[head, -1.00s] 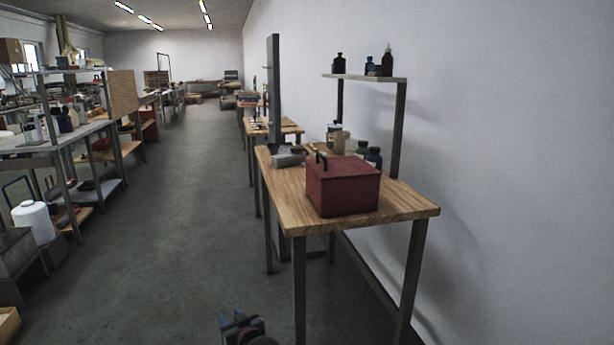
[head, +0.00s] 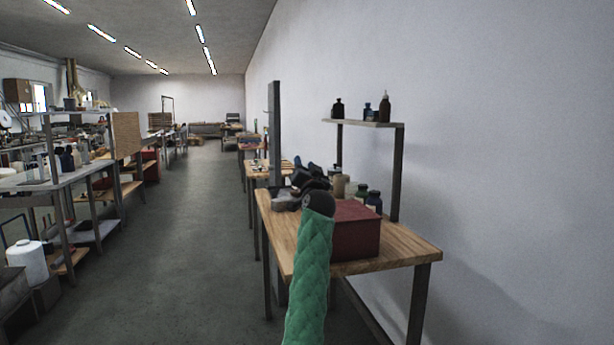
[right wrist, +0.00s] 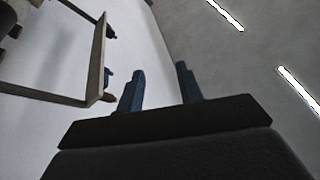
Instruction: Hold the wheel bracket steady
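I cannot make out a wheel bracket for certain in either view. A grey object (head: 284,201) lies on the wooden workbench (head: 408,250), partly hidden behind my right gripper, and I cannot tell what it is. My right gripper (head: 305,166) is raised in front of the bench in the head view, with my green-sleeved forearm below it. In the right wrist view its two blue fingers (right wrist: 160,68) stand apart with nothing between them, pointing up toward wall and ceiling. My left gripper is not in view.
A red box (head: 357,232) stands on the bench, partly covered by my right arm. Jars (head: 373,200) stand behind it. A raised shelf (head: 362,123) holds dark bottles. A wall closes the right side. The grey floor (head: 190,230) at left is open.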

